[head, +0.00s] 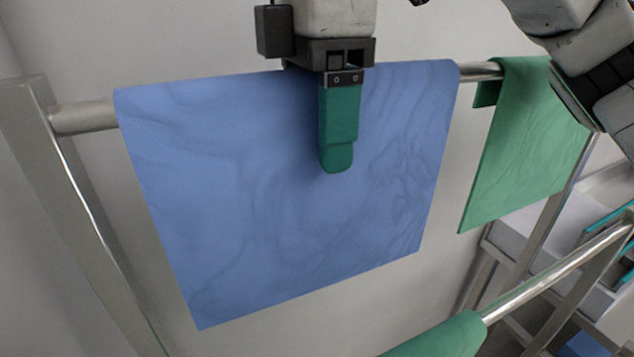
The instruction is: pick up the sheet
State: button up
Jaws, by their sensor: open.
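A blue sheet (230,190) hangs over a metal rail (85,117), with its lower edge free and slanting. My gripper (338,155) comes down from above at the top middle of the sheet. One green finger shows in front of the cloth, pointing down. The other finger is hidden, and I cannot tell whether it is behind the cloth. The gripper is open; whether the visible finger touches the sheet is not clear.
A green cloth (530,145) hangs on the same rail to the right, beside my arm. Another green cloth (445,338) lies over a nearer rail (555,275) at the bottom right. A metal post (55,190) stands at the left. A pale wall is behind.

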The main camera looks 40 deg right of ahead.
jog(key=shift+c, duration=0.2)
grip_shut()
dwell(0.3)
